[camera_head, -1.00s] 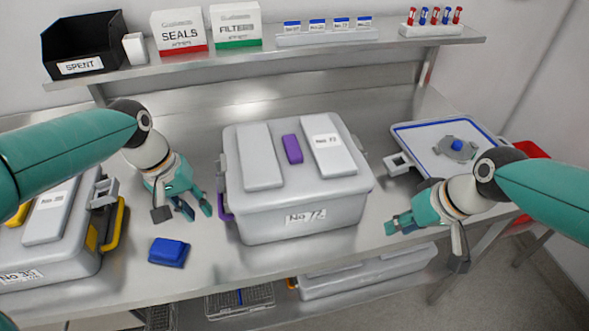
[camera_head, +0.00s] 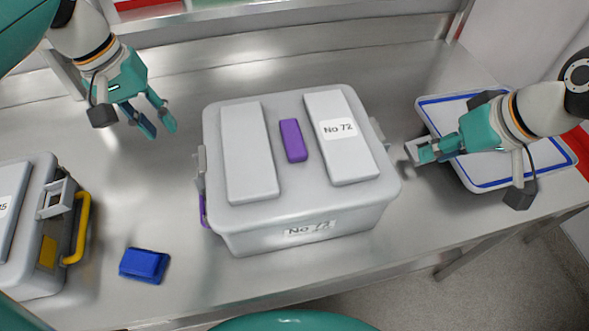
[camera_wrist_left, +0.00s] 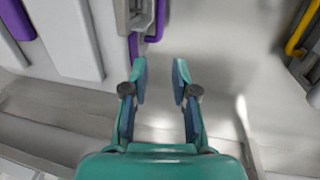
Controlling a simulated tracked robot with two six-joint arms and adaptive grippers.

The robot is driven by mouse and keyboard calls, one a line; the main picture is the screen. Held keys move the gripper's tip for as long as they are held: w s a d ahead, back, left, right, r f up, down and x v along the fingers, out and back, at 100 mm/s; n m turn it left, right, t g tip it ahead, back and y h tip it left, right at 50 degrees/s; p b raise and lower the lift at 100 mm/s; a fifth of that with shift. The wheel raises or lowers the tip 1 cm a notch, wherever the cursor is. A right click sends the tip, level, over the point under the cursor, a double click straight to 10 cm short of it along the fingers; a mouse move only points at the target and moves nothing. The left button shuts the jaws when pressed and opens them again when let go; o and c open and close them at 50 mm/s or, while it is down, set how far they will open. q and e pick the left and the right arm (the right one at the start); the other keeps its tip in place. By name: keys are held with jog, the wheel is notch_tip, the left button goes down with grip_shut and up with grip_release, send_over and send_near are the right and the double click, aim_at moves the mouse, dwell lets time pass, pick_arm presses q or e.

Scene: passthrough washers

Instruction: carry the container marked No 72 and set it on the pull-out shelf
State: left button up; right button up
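The container marked No 72 (camera_head: 255,218) is a light grey lidded box standing on the steel bench. Its lid has two pale raised pads and a purple block (camera_head: 293,140). A purple handle shows at its left side and in the left wrist view (camera_wrist_left: 155,22). My left gripper (camera_head: 160,128) is open and empty, behind and left of the box. Its parted fingers show in the left wrist view (camera_wrist_left: 160,75). My right gripper (camera_head: 418,152) is right of the box, by a small grey bracket; its finger gap is unclear. A white blue-bordered panel (camera_head: 440,106) lies behind it; I cannot tell whether it is the pull-out shelf.
Another grey container (camera_head: 22,240) with a yellow handle (camera_head: 80,230) stands at the left. A blue block (camera_head: 145,264) lies on the bench (camera_head: 185,285) between the two containers. A raised back shelf runs along the top. Bare bench lies in front of the No 72 container.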

pick_arm(q)
jog(key=shift+f, duration=0.1)
